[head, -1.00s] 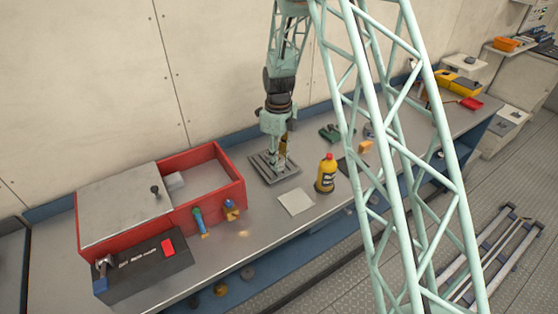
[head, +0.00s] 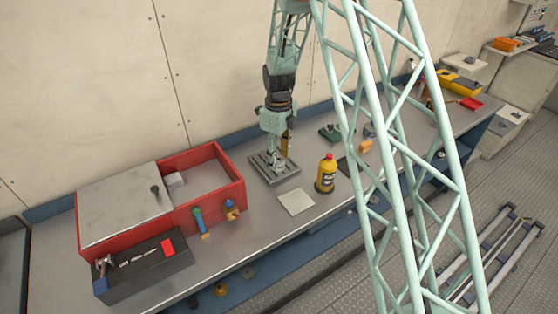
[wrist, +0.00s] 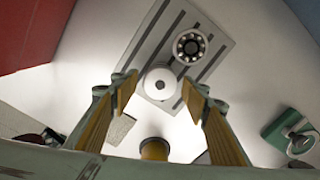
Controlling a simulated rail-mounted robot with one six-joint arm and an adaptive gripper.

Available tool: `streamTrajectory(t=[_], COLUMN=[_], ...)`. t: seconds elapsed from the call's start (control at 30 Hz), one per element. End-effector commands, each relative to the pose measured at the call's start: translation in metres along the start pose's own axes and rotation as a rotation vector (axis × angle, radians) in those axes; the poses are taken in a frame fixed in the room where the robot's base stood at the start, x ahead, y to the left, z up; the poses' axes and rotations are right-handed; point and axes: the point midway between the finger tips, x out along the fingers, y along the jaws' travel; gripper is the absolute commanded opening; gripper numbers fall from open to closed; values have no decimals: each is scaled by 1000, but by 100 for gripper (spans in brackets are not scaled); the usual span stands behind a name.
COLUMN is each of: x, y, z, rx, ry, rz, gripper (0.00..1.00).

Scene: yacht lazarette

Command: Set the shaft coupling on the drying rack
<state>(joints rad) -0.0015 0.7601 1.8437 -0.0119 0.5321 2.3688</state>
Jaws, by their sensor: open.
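The drying rack is a grey slotted plate (head: 290,178) on the bench beside the red box; it also fills the upper middle of the wrist view (wrist: 215,45). A round metal flange with a ring of holes (wrist: 190,46), which looks like the shaft coupling, sits on the slats. A plain pale round piece (wrist: 160,83) shows closer, between my fingertips; whether it belongs to the same part I cannot tell. My gripper (wrist: 160,90) is open above the rack, its fingers on either side of the pale piece with gaps. In the head view my gripper (head: 278,156) hides part of the rack.
A red box (head: 232,180) stands left of the rack. A yellow bottle (head: 326,175) stands to the right and a pale square plate (head: 296,202) lies in front. A green object (head: 329,133) is behind right. My lattice structure blocks part of the right side.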

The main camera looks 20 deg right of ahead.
Motion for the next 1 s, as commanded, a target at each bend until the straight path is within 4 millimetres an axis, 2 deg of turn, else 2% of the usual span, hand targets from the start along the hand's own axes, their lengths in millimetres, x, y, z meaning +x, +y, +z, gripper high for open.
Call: streamTrajectory(t=[0.7,1.0], x=[-90,-110], y=[0,0], z=[0,0], rx=[0,0], ry=[-1,0], rz=[-1,0], gripper=[42,42])
